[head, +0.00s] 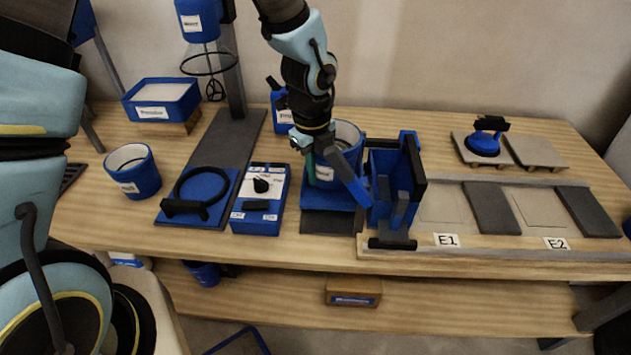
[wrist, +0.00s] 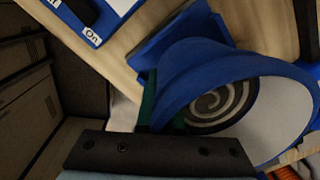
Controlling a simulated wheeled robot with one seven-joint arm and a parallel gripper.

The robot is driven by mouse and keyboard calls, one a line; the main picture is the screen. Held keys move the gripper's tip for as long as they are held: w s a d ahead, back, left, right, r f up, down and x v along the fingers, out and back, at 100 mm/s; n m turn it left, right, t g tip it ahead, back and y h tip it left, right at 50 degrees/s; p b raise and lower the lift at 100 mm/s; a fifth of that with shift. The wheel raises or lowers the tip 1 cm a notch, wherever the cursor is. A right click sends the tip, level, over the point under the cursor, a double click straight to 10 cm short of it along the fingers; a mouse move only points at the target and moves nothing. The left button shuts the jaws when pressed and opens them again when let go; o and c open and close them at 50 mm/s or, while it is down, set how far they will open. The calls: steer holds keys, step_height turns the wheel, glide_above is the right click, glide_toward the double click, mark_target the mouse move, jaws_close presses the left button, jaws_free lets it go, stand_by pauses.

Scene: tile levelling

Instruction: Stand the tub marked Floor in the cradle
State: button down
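A blue tub (head: 349,132) with a pale inside and a white label stands at mid-table, its lower part over a blue stand (head: 318,196). My gripper (head: 326,172) is down at this tub, with a green pad close against its wall. The wrist view shows the tub (wrist: 195,80) large, with a dark spiral at its bottom. Whether the fingers press on it is not clear. A second labelled blue tub (head: 146,182) stands at left. Neither label is legible, so I cannot tell which says Floor. A black ring on a blue base (head: 221,180), possibly the cradle, is empty.
A switch box (head: 276,215) sits between the ring and the stand. A blue upright holder (head: 382,172) stands close right of the gripper. Tiles and panels marked E1 (head: 446,240) and E2 (head: 557,243) lie right. A mixer post (head: 234,75) rises behind the ring.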

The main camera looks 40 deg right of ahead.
steer(key=shift+f, duration=1.45)
steer(key=shift+f, duration=0.15)
steer(key=c, duration=1.1)
jaws_free()
steer(key=r, duration=1.2)
steer(key=shift+a+r, duration=0.1)
steer(key=shift+a, duration=0.25)
